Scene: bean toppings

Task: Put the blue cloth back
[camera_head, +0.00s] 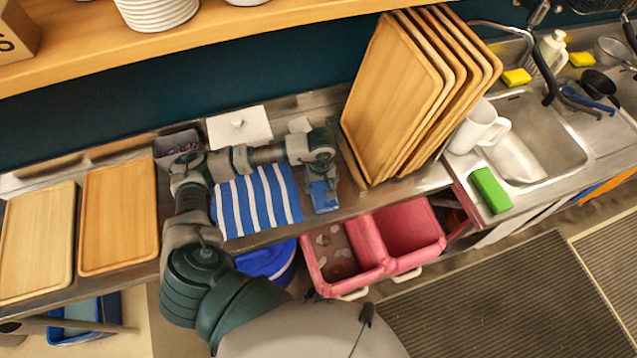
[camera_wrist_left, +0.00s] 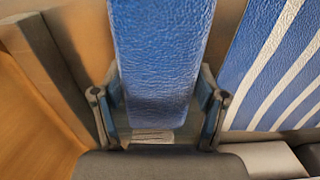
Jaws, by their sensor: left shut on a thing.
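The plain blue cloth (camera_head: 323,197) hangs under my left gripper (camera_head: 321,176) at the middle of the steel counter. In the left wrist view the blue cloth (camera_wrist_left: 162,60) runs between the two fingers of my left gripper (camera_wrist_left: 158,102), which is shut on it. I cannot tell whether the cloth's lower part touches the counter. A blue and white striped cloth (camera_head: 268,204) lies just left of it and also shows at the right of the wrist view (camera_wrist_left: 282,65). My right gripper is not in view.
Several upright wooden trays (camera_head: 392,95) stand close right of my left gripper. Flat wooden trays (camera_head: 118,218) lie at the left. A grey bean container (camera_head: 170,147) and a white lidded container (camera_head: 240,127) sit behind. Pink bins (camera_head: 408,229) stand below the counter's front edge.

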